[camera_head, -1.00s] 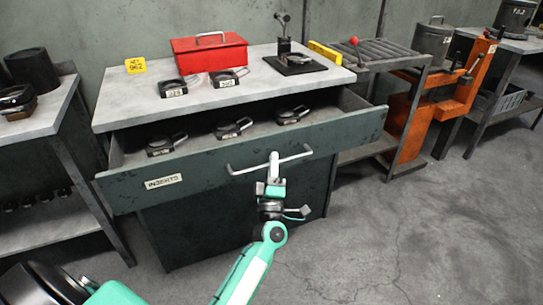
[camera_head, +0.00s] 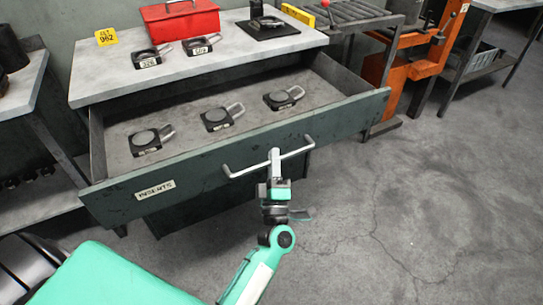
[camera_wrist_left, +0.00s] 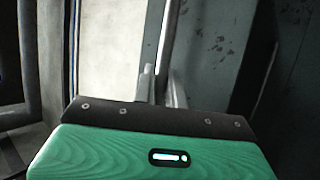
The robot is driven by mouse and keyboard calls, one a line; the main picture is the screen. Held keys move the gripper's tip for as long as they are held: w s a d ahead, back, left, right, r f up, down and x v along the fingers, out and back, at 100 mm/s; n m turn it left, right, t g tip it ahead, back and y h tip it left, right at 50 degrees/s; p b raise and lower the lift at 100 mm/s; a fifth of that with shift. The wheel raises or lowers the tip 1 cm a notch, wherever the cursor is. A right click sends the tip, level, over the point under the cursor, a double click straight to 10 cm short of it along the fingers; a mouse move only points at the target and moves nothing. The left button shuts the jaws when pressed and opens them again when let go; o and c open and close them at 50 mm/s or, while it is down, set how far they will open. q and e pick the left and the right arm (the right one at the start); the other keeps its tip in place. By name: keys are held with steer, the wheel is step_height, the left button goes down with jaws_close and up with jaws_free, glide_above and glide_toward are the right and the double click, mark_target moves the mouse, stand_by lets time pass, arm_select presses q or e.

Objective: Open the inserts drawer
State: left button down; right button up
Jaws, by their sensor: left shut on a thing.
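The inserts drawer (camera_head: 215,166) is dark green with a white "INSERTS" label (camera_head: 155,190) on its front. It stands well out from the cabinet under the light worktop. Its pale bar handle (camera_head: 240,173) runs along the front. My left gripper (camera_head: 274,158) is shut on the handle near its middle. In the left wrist view, the gripper fingers (camera_wrist_left: 160,88) close around the bar, partly hidden by the wrist body. Inside the drawer lie three black inserts with round discs and loop handles (camera_head: 145,142) (camera_head: 216,119) (camera_head: 283,98). My right gripper is not in view.
On the worktop (camera_head: 110,77) are a red toolbox (camera_head: 180,22), a yellow "962" sign (camera_head: 106,37) and two more inserts (camera_head: 147,60). A grey bench stands at the left. An orange machine (camera_head: 425,60) stands at the right. The floor in front is clear.

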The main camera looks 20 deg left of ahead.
arm_select(q)
steer(key=c, duration=1.7)
jaws_free()
steer(key=shift+c, duration=0.2)
steer(key=v, duration=1.3)
steer(key=shift+s+f+b, duration=0.25)
steer(key=shift+s+b, duration=0.05)
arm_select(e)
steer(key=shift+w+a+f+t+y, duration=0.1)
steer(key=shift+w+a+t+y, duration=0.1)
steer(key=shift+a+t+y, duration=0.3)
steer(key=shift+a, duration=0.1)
arm_select(q)
steer(key=shift+d, duration=0.1)
